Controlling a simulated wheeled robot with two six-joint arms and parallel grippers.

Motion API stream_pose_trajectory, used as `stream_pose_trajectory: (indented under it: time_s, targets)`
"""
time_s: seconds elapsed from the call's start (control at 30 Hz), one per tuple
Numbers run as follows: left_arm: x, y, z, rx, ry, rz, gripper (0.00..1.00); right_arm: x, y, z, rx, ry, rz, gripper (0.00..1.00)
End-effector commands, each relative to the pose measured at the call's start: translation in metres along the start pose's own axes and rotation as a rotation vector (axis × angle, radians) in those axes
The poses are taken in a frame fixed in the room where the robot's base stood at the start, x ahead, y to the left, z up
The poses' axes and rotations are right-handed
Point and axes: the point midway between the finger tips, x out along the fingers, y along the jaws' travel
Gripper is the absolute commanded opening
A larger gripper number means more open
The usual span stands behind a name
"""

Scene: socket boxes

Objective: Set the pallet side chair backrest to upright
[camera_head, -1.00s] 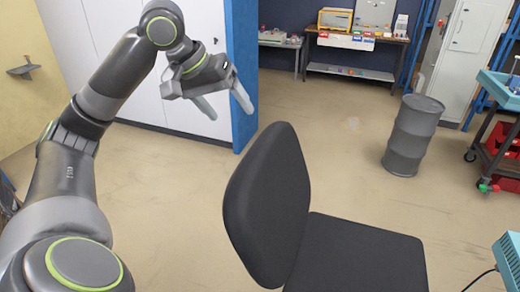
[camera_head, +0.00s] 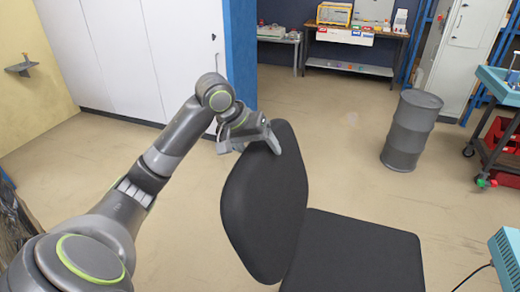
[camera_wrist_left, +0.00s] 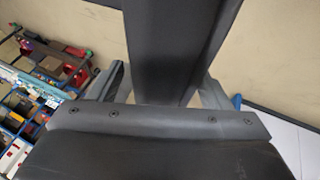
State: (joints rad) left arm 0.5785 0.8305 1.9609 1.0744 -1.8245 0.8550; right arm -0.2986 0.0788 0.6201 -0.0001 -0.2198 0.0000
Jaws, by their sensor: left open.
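The black chair backrest (camera_head: 262,205) stands at the centre of the head view, tilted, above the black seat (camera_head: 355,255). My left gripper (camera_head: 262,138) is open at the top edge of the backrest. In the left wrist view the backrest (camera_wrist_left: 172,40) lies between the two spread fingers of the gripper (camera_wrist_left: 165,85), seen edge-on. Whether a finger touches it I cannot tell. The far finger is partly hidden behind the backrest in the head view. My right gripper is not in view.
A grey drum (camera_head: 411,130) stands on the floor at the right. A cart (camera_head: 498,125) is at the right edge, and a turquoise box (camera_head: 508,258) at the lower right. White cabinets (camera_head: 130,60) line the back left. The floor between is clear.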

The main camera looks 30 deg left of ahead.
Motion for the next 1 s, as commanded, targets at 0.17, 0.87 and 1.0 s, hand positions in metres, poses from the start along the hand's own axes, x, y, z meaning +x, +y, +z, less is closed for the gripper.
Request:
stream_pose_trajectory:
  time_s: [0.17,0.87,1.0]
  targets:
    - [0.0116,0.0002,0.0002,0.000,0.000,0.000,0.72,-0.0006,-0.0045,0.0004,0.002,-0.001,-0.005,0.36]
    - [0.0131,-0.0001,0.0001,0.001,0.000,-0.001,0.21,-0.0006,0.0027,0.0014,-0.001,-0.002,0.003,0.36]
    - [0.0129,-0.0003,0.0000,0.001,0.000,-0.001,0.09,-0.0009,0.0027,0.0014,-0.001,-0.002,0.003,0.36]
